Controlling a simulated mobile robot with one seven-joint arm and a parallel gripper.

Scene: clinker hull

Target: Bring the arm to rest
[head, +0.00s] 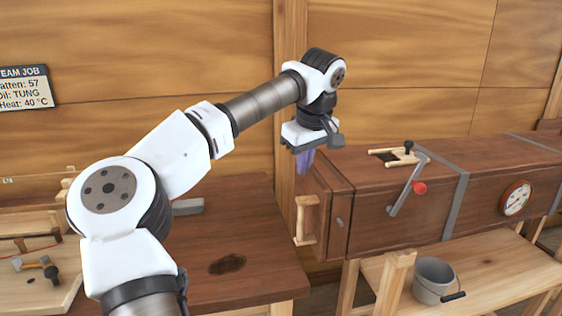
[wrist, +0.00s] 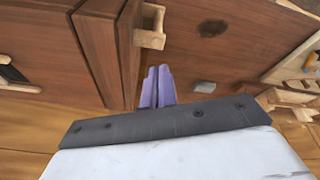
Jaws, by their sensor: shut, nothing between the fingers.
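My arm rises from the lower left of the head view and bends over to the right. My gripper (head: 305,162) hangs pointing down, just left of the end door of a long wooden steam box. In the wrist view its two purple fingers (wrist: 156,86) are side by side, shut, with nothing between them. The steam box (head: 400,200) has a wooden door handle (head: 305,220), which also shows in the wrist view (wrist: 150,28). I cannot tell the exact gap between the fingers and the box.
A dark wooden bench (head: 240,255) with a dark stain lies below the arm. A lever with a red knob (head: 419,188) and a gauge (head: 515,198) are on the box front. A grey bucket (head: 434,280) stands on the lower shelf. Tools lie at left.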

